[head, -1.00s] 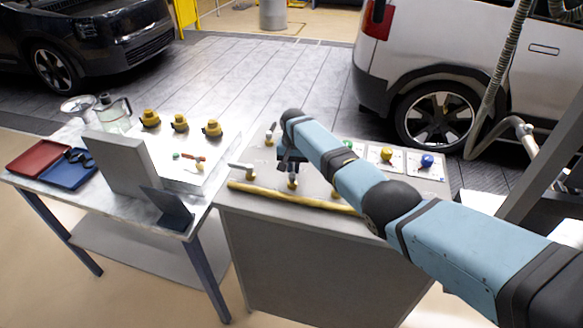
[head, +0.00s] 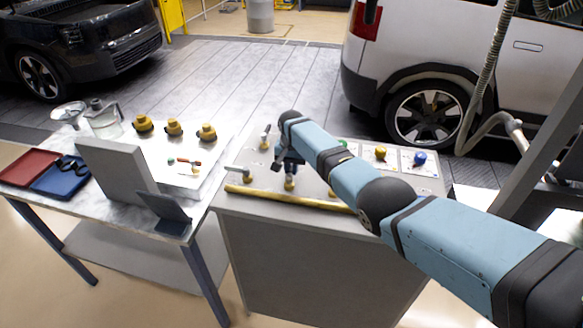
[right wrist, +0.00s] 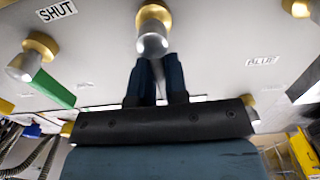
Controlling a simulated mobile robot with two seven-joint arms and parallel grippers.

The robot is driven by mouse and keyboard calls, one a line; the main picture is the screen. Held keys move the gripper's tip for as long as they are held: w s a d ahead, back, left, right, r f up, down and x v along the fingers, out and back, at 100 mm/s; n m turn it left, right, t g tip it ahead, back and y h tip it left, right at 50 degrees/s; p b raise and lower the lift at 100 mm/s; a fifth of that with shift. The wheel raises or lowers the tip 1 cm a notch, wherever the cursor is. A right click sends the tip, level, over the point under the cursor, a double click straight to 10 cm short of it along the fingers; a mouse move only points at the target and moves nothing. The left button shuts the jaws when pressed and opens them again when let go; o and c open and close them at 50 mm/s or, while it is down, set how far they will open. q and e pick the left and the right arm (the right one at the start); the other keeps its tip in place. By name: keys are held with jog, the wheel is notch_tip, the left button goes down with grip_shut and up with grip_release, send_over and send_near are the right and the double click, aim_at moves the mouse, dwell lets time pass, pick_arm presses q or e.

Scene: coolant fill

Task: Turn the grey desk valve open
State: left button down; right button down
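A valve with a brass base (head: 290,184) stands near the front edge of the grey desk (head: 325,262), below my right gripper (head: 290,162). In the right wrist view its brass base and rounded grey cap (right wrist: 152,40) sit at the top middle. The two dark blue fingers of my right gripper (right wrist: 158,68) reach up to that cap with a narrow gap between them. The lever there is hidden, so I cannot tell whether they grip it. Other grey-handled valves stand at the left (head: 238,173) and behind (head: 264,136). My left gripper is out of view.
A yellow bar (head: 280,197) runs along the desk's front. Yellow (head: 381,154) and blue (head: 420,158) knobs stand at the right. A SHUT label (right wrist: 57,10) and a green handle (right wrist: 55,88) show nearby.

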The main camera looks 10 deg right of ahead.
aim_at(291, 169)
jog(key=c, duration=1.1)
grip_release()
jog(key=shift+f, duration=0.1)
jog(key=shift+c, duration=0.2)
jog(key=shift+r, duration=0.5)
notch_tip(291, 169, up, 13)
